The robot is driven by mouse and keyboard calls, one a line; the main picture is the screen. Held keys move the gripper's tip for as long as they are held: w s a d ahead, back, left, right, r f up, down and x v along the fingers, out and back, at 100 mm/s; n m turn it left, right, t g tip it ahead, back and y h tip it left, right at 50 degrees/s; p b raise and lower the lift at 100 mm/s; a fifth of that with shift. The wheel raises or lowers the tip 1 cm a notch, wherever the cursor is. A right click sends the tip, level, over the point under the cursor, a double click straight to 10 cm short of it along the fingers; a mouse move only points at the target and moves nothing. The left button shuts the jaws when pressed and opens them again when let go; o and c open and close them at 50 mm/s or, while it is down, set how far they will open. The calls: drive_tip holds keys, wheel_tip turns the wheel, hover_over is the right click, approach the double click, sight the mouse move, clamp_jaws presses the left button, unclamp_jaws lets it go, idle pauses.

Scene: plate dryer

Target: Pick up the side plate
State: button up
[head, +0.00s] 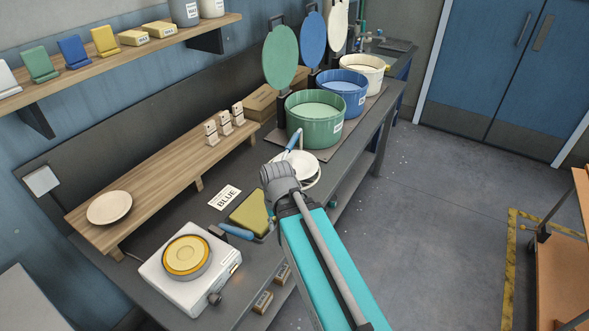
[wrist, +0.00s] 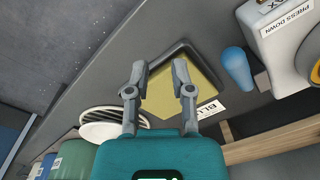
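A small pale plate (head: 109,208) lies flat on the left end of the wooden raised shelf. Another white round plate or dish (head: 308,165) is on the bench in front of the green tub, partly hidden by my arm. White round pieces, one dark-striped, show in the wrist view (wrist: 102,131), left of my gripper. I cannot tell which is the side plate. My gripper (wrist: 159,76) is open and empty, its fingers apart above a yellow pad (wrist: 160,103). My arm hides the fingertips in the head view.
A white device with a yellow round top (head: 187,256) stands at the bench's near end, beside a blue handle (head: 236,231). A BLUE card (head: 225,197) lies near the pad. Green (head: 315,120), blue (head: 342,93) and cream tubs (head: 363,73) have raised lids. Small blocks stand on the shelf.

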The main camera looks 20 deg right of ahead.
drive_tip(key=w+d+f+m+t+y+b, duration=0.1)
drive_tip(key=w+d+m+b, duration=0.1)
drive_tip(key=w+d+b, duration=0.1)
drive_tip(key=w+d+f+m+t+y+b, duration=0.2)
drive_tip(key=w+d+b, duration=0.1)
drive_tip(key=w+d, duration=0.1)
drive_tip(key=w+d+f+m+t+y+b, duration=0.2)
drive_tip(key=w+d+b, duration=0.1)
drive_tip(key=d, duration=0.2)
drive_tip(key=shift+w+d+f, duration=0.15)
drive_tip(key=shift+w, duration=0.25)
drive_tip(key=w+d+m+t+b, duration=0.1)
drive_tip(key=d+m+t+b, duration=0.1)
drive_tip(key=d, duration=0.6)
drive_tip(key=w+d+r+m+t+b, duration=0.1)
drive_tip(key=w+d+m+t+b, duration=0.1)
drive_tip(key=d, duration=0.6)
drive_tip(key=shift+w+m+t+y+b, duration=0.25)
drive_tip(key=shift+m+t+y+b, duration=0.15)
drive_tip(key=shift+m+t+b, duration=0.55)
drive_tip(key=b+x, duration=0.3)
drive_tip(key=x, duration=0.4)
drive_tip(key=shift+w, duration=0.25)
drive_tip(key=shift+w+a+f, duration=0.2)
drive_tip(key=shift+w+a, duration=0.05)
drive_tip(key=shift+w, duration=0.2)
